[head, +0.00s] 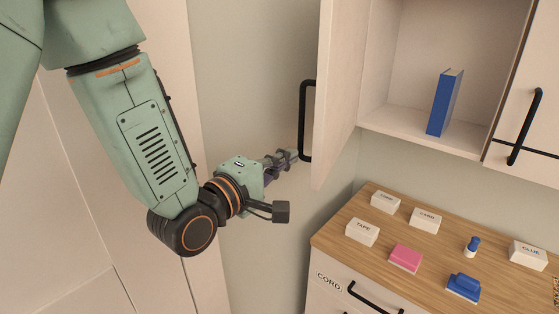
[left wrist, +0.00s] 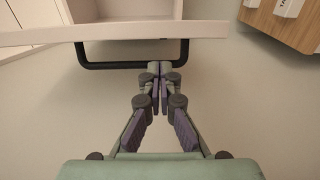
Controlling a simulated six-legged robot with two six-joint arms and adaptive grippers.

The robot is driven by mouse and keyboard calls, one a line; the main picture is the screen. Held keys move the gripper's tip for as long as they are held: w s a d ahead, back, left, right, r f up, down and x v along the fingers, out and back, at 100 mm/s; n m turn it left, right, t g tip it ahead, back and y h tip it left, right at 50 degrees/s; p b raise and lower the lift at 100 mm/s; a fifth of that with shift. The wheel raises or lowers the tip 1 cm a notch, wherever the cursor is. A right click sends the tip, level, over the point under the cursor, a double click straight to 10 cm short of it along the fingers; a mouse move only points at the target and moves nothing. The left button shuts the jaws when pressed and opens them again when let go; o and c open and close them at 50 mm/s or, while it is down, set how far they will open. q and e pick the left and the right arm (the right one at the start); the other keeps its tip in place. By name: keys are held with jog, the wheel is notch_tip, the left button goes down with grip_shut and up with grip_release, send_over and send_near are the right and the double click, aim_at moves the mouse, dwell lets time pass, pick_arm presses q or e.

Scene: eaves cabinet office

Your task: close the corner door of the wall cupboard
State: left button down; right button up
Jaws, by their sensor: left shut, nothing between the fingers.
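The corner door (head: 337,90) of the wall cupboard (head: 425,122) stands open in the head view, swung out toward me with its black bar handle (head: 304,120) on its left side. My left gripper (head: 294,157) is shut and empty, its fingertips at the lower end of that handle. In the left wrist view the closed fingertips (left wrist: 160,68) are at the handle bar (left wrist: 115,66), below the door (left wrist: 140,32); I cannot tell whether they touch it. My right gripper is in neither view.
A blue binder (head: 445,103) stands inside the open cupboard. A closed door with a black handle (head: 525,127) is at right. Below, a wooden counter (head: 385,245) holds labelled boxes, a pink block (head: 406,258) and blue items. Bare wall lies behind my gripper.

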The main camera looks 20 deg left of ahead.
pick_arm(q)
jog(key=x, duration=0.7)
jog(key=shift+p, duration=0.45)
jog(key=shift+s+d, duration=0.2)
jog(key=shift+d, duration=0.05)
